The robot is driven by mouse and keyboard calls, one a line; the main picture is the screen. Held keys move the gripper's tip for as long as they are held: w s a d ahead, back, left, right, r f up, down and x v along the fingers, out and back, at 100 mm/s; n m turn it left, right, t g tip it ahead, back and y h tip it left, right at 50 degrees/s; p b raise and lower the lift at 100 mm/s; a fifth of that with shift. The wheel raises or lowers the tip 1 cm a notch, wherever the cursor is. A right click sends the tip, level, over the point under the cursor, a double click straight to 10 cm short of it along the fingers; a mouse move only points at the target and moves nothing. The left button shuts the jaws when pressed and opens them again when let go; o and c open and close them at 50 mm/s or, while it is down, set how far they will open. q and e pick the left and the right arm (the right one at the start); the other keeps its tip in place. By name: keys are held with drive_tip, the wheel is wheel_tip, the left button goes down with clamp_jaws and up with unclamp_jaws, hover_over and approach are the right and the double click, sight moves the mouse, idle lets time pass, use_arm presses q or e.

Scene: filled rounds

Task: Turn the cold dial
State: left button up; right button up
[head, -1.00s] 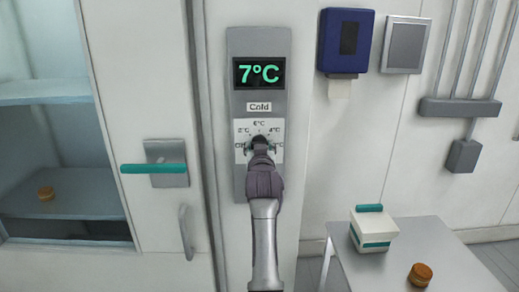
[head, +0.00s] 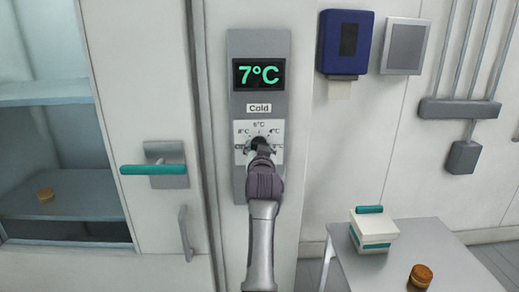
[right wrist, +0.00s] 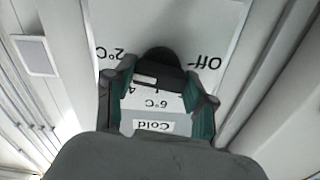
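The cold dial is a black knob (right wrist: 160,58) on a white scale plate (head: 246,130) marked with temperatures and Off. The plate sits on a grey wall panel (head: 237,95), below a "Cold" label and a display (head: 259,74) reading 7°C. My right gripper (head: 260,150) reaches up from below and covers much of the knob in the head view. In the right wrist view its two teal-padded fingers (right wrist: 160,78) stand on either side of the knob and appear closed on it. The knob's pointer is hidden. My left gripper is out of view.
A cold room door with a teal lever handle (head: 153,169) is left of the panel, beside a window onto shelves. A blue dispenser (head: 330,42) hangs at the right. A grey table (head: 352,277) at lower right holds a white box (head: 374,229) and a round brown item (head: 420,275).

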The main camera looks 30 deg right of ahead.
drive_tip(key=o, duration=0.4)
drive_tip(key=shift+f, duration=0.1)
wheel_tip(320, 180, up, 10)
drive_tip(key=shift+r, duration=0.1)
idle(0.6)
